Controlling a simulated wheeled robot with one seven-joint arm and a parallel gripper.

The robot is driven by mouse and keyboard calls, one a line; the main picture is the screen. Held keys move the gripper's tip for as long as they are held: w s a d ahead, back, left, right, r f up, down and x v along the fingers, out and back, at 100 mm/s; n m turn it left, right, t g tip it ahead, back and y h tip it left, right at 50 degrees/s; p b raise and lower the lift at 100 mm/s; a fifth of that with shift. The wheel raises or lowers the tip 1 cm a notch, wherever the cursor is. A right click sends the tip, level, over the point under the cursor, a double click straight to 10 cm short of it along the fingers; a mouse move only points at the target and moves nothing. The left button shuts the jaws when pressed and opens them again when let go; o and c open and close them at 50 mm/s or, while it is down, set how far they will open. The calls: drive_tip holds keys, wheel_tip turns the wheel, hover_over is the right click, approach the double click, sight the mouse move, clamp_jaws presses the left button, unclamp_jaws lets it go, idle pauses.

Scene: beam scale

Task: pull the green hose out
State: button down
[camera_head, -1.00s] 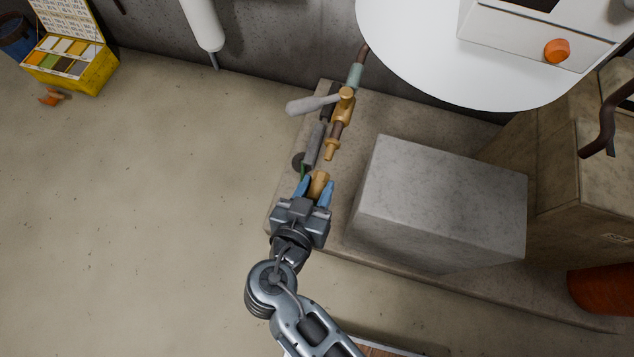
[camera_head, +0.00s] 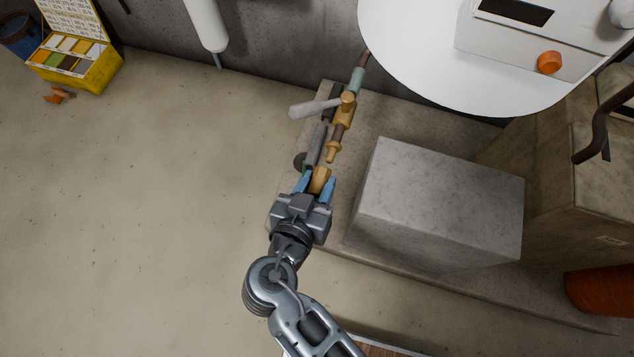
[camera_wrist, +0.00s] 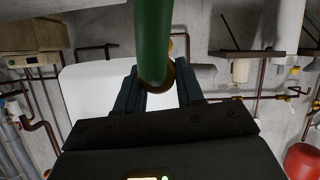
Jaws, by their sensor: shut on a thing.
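The green hose (camera_wrist: 153,40) runs down from the top of the wrist view, close in front of the camera. Its brass end (camera_wrist: 168,74) sits between the blue fingers of my gripper (camera_wrist: 160,88). In the head view, my gripper (camera_head: 318,183) is shut on this brass fitting (camera_head: 321,178). A gap shows between the fitting and the brass tap's spout (camera_head: 332,152). Only a small bit of green shows beside the fingers in the head view; the rest of the hose is hidden.
The brass tap (camera_head: 346,106) with a grey lever (camera_head: 313,108) is just beyond my gripper. A concrete block (camera_head: 440,190) stands close on the right. The floor on the left is free.

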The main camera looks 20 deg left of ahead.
drive_tip(key=shift+r+p, duration=1.4)
drive_tip(key=shift+r, duration=1.05)
